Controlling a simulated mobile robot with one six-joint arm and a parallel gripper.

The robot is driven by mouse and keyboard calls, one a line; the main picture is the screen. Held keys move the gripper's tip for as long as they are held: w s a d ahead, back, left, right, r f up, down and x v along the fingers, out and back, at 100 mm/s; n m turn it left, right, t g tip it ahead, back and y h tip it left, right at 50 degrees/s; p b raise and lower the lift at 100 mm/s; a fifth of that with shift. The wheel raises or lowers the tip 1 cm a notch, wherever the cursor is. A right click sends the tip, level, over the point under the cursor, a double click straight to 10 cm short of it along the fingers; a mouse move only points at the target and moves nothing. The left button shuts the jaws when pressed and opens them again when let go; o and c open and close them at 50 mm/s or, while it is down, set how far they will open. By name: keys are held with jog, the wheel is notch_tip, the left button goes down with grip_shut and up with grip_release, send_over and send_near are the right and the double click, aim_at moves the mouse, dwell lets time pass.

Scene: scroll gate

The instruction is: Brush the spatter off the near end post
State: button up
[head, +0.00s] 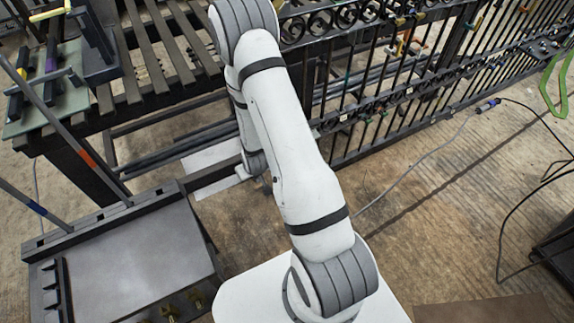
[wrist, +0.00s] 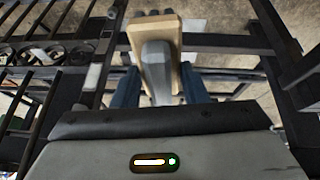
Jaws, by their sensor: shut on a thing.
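In the wrist view, my gripper (wrist: 158,90) is shut on a brush (wrist: 155,75), which has a pale wooden block and a grey grip between my blue fingers. Dark bristle tufts show at the block's far edge. The black scroll gate (head: 345,85) runs from behind my arm to the upper right in the head view. Its scrolls also show at the left of the wrist view (wrist: 38,54). My arm hides my gripper, the brush and much of the gate's near end in the head view. I cannot make out spatter or tell whether the bristles touch a post.
A slatted bench (head: 150,60) stands behind my arm, with a green mat (head: 70,105) holding tools at its left. A grey-topped table (head: 130,265) is at lower left. A cable (head: 425,158) crosses the floor at right. Bare floor (head: 430,230) lies right of my arm.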

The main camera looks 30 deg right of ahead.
jog(key=w+d+f+n+t+y+b, duration=0.3)
jog(key=w+d+f+n+t+b, duration=0.9)
jog(key=b, duration=1.5)
jog(key=s+d+f+n+t+y+b, duration=0.2)
jog(key=s+d+f+n+y+b, duration=0.25)
jog(key=b, duration=0.65)
jog(key=w+d+r+m, duration=0.1)
jog(key=w+m, duration=0.1)
jog(key=w, duration=0.5)
jog(key=shift+p, duration=0.45)
jog(key=shift+w+b, duration=0.55)
jog(key=shift+w, duration=0.4)
